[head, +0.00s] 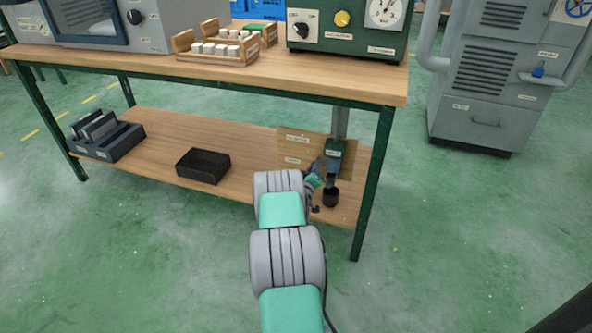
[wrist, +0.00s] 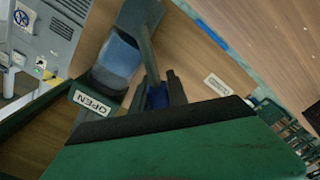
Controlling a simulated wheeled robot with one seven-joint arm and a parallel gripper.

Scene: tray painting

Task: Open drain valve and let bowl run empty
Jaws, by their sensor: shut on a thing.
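A drain unit with a blue-grey body (head: 335,152) is mounted on a wooden board under the right end of the workbench. The same rounded blue-grey body, perhaps the bowl (wrist: 118,58), fills the upper left of the wrist view. My gripper (head: 316,178) reaches it from the front left. In the wrist view the dark fingers are shut on a small blue piece, seemingly the valve handle (wrist: 157,96). A small dark cup (head: 330,197) stands below the unit. Liquid and exact handle angle cannot be made out.
The workbench top (head: 150,66) is above the unit, with a green leg (head: 372,185) close to its right. A black bin (head: 203,166) and a slotted dark rack (head: 105,135) are on the lower shelf (head: 160,153). A grey cabinet (head: 480,95) stands right; the floor in front is clear.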

